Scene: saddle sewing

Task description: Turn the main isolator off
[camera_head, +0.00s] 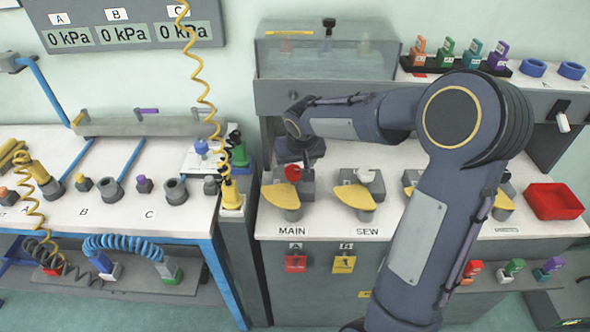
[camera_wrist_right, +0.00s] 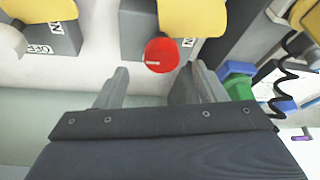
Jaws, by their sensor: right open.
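The main isolator has a round red knob (camera_head: 292,172), on a grey block with a yellow plate (camera_head: 276,196) above the MAIN label. In the right wrist view the red knob (camera_wrist_right: 160,55) lies just beyond my fingertips, roughly between them, with a grey block and yellow plate behind it. My right gripper (camera_head: 300,152) is at the back of the red knob in the head view. In the right wrist view its two fingers (camera_wrist_right: 152,82) are spread with nothing between them. Whether they touch the knob is unclear. My left gripper is out of view.
The SEW unit with a white knob (camera_head: 365,175) stands to the right of the main unit. A red tray (camera_head: 553,201) is at the far right. A clear-lidded box (camera_head: 325,50) stands behind. Lockout tags (camera_head: 296,263) hang on the bench front.

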